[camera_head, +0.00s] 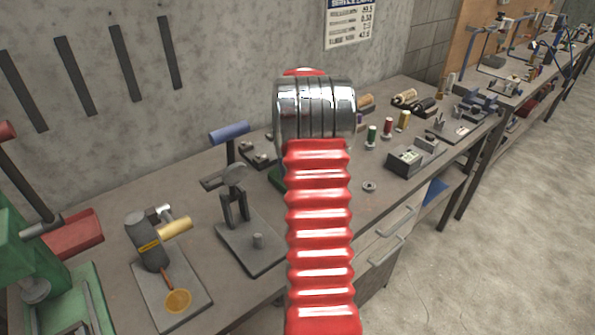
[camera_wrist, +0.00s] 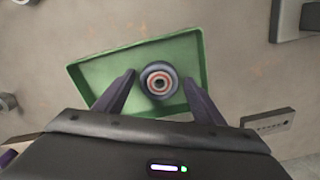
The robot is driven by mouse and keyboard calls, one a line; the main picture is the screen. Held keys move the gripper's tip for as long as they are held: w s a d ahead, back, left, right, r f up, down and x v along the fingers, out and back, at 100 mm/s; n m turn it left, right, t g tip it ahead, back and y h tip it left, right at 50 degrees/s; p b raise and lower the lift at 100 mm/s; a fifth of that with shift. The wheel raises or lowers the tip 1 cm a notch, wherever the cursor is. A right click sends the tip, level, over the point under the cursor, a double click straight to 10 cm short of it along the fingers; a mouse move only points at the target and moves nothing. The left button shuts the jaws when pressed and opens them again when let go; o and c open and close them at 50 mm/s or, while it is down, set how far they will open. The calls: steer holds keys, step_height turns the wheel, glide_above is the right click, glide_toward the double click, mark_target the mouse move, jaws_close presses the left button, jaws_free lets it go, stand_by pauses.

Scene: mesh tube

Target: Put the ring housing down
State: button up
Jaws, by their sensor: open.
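The ring housing (camera_wrist: 160,80), a dark round part with a copper-coloured ring and a dark centre, is over the green tray (camera_wrist: 138,57) in the wrist view. My gripper (camera_wrist: 159,77) is open, with one finger on each side of the housing. The left finger shows a small gap to it; the right finger is close, and contact cannot be told. The housing seems to rest on the tray floor, though its height is hard to judge. In the head view my red arm hides the housing and gripper, and only a bit of the green tray (camera_head: 277,176) shows.
A flat grey box (camera_wrist: 267,124) lies right of the tray in the wrist view. In the head view, spools (camera_head: 387,128) and a small metal ring (camera_head: 370,186) stand right of my arm. A press with a blue handle (camera_head: 230,131) and a mallet (camera_head: 147,240) stand left.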

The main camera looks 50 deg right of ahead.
step_height(320, 180, up, 12)
stand_by(0.6)
stand_by(0.8)
